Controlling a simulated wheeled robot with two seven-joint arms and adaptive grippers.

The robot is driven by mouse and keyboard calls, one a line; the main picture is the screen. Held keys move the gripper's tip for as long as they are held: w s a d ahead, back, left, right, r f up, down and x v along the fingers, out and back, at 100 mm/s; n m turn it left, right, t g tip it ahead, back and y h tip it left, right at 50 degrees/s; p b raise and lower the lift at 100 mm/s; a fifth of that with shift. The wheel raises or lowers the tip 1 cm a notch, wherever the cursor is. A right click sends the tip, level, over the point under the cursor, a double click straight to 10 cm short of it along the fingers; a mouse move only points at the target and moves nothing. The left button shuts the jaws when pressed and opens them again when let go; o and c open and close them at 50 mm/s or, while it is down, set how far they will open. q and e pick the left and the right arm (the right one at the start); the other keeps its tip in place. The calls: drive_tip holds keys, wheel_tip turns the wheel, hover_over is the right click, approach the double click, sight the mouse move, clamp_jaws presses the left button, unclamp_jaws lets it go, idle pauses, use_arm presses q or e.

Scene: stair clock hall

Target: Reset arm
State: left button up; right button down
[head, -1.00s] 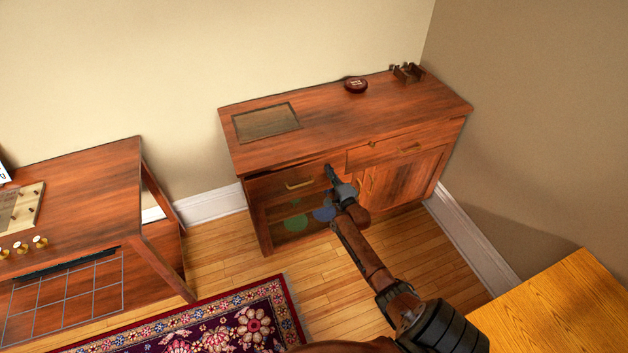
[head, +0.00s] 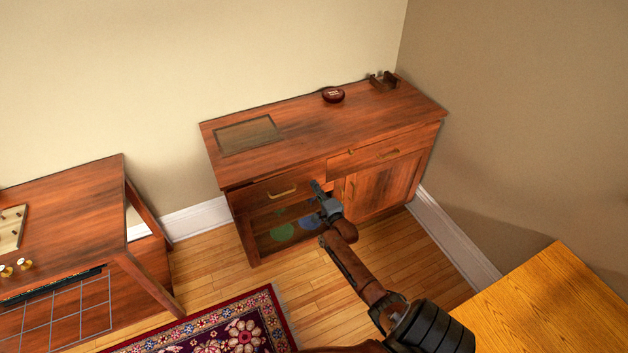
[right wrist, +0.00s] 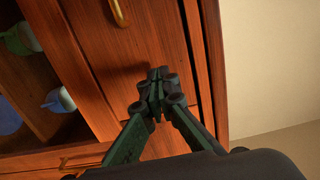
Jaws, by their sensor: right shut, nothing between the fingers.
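My right gripper (head: 318,188) is shut and empty in front of the wooden cabinet (head: 400,107). It also shows in the right wrist view (right wrist: 155,80), fingertips together before the cabinet's wooden front. I cannot tell whether the fingertips touch the wood. In the head view the gripper lies just right of the left drawer's brass handle (head: 282,194). My right arm reaches up to it from the bottom right. My left gripper is not in view.
A dark red round object (head: 333,95) and a small wooden holder (head: 384,80) stand on the cabinet top. Dishes show in the open lower bay (head: 262,240).

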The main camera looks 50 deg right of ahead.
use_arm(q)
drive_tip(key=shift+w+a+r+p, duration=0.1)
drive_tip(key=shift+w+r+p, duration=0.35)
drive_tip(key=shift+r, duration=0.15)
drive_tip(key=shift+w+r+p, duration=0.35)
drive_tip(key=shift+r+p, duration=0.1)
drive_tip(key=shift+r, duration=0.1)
use_arm(e)
drive_tip(key=v, duration=0.9)
drive_tip(key=shift+f, duration=0.15)
drive_tip(key=shift+s, duration=0.1)
